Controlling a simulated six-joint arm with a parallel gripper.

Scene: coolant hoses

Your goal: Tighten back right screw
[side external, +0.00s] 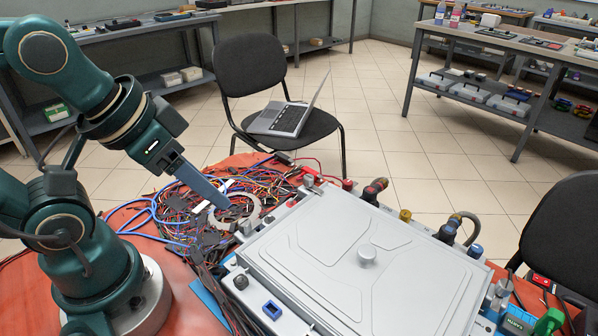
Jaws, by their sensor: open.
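I cannot tell which fitting is the back right screw. My gripper (222,202) is open, pointing down and right above the wires, left of the case. Its long blue-grey fingers overlap from this side. I see nothing held between them.
Tangled wires (180,205) and a pale ring (236,212) lie left of the case. A red-and-black handle (375,189), a yellow cap (405,215) and a curved hose (460,225) stand along its back edge. A chair with a laptop (284,117) is behind the table.

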